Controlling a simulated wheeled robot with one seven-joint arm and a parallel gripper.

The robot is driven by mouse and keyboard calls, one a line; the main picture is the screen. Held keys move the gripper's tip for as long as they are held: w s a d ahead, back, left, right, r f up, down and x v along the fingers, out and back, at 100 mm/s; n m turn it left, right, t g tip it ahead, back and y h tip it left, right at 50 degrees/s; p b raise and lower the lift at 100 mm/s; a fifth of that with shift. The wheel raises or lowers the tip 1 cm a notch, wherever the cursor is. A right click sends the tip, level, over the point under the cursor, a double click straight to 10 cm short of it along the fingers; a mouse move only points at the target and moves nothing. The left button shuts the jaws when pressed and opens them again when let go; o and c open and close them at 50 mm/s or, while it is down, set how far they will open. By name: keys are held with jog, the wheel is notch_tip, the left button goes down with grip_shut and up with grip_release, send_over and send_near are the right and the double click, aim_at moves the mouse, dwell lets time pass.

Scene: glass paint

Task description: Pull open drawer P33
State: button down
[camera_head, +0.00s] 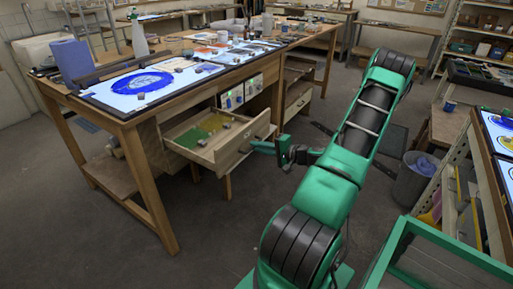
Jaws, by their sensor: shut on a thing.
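A wooden drawer (212,150) stands pulled out from under the workbench at the centre of the view. Its tray shows green and yellow areas with a few small grey pieces inside. I cannot read any label on it, so I cannot tell whether it is P33. My gripper (262,146) is at the drawer's front panel, shut on what appears to be its handle. The handle itself is mostly hidden by the fingers. My green arm reaches in from the right.
The workbench (128,117) carries lit panels, a blue roll (73,60) and a white bottle (139,38). A second drawer (297,103) is farther back. A grey bin (411,180) and a shelf stand right. The floor in front of the drawer is clear.

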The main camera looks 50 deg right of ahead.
jog(key=shift+f, duration=0.1)
jog(key=c, duration=1.9)
grip_release()
jog(key=shift+w, duration=0.1)
jog(key=shift+o, duration=0.2)
jog(key=v, duration=1)
jog(key=shift+s, duration=0.35)
